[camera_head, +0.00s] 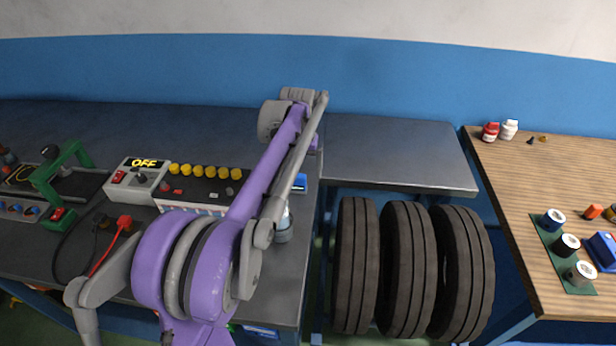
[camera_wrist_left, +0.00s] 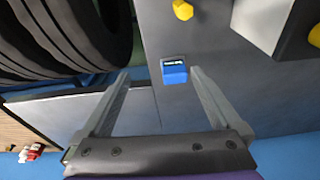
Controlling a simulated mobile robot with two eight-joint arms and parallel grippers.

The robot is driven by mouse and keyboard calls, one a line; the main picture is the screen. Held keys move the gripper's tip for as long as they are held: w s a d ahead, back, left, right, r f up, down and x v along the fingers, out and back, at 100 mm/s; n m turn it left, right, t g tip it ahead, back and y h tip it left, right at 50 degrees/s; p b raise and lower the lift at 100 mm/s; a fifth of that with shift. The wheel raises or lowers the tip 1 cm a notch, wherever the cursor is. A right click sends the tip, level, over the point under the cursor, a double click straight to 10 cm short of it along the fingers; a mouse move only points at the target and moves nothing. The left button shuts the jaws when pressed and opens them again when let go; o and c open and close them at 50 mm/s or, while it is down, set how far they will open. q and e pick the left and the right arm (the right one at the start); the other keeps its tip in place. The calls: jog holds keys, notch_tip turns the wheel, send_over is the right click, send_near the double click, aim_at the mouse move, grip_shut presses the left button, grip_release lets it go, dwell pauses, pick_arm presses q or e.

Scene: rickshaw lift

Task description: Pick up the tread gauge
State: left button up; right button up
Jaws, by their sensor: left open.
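The tread gauge, a small blue block with a dark display (camera_head: 299,182), lies on the dark workbench near its right edge, partly hidden behind my left arm. In the left wrist view the gauge (camera_wrist_left: 174,72) shows between the two finger ends, nearer the right finger. My left gripper (camera_wrist_left: 160,74) is open and empty, with both grey fingers apart; I cannot tell how far above the gauge they are. In the head view my left arm reaches across the bench, and the left gripper (camera_head: 314,147) is mostly hidden behind its links. My right gripper is not in view.
Three upright tires (camera_head: 408,268) stand right of the bench, with a clear grey tabletop (camera_head: 395,152) behind. Left are a box with yellow knobs (camera_head: 205,187), an OFF display unit (camera_head: 138,180) and a green clamp (camera_head: 62,178). A wooden table (camera_head: 550,210) holds spools and bottles.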

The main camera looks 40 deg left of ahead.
pick_arm(q)
send_over(298, 176)
jog(key=s, duration=0.2)
jog(key=f, duration=0.2)
jog(key=shift+n, duration=0.3)
jog(key=f, duration=0.4)
jog(key=shift+w+d, duration=0.25)
jog(key=shift+w, duration=0.05)
jog(key=shift+w+a+f, duration=0.1)
jog(key=shift+w+f, duration=0.15)
jog(key=shift+f, duration=0.7)
jog(key=shift+w+a+f, duration=0.15)
jog(key=shift+w+f, duration=0.15)
jog(key=shift+f, duration=0.7)
jog(key=shift+w+a+f, duration=0.1)
jog(key=shift+w+f, duration=0.15)
jog(key=shift+f, duration=0.7)
jog(key=c, duration=1.5)
jog(key=shift+o, duration=0.2)
notch_tip(298, 176, up, 10)
jog(key=shift+r, duration=0.1)
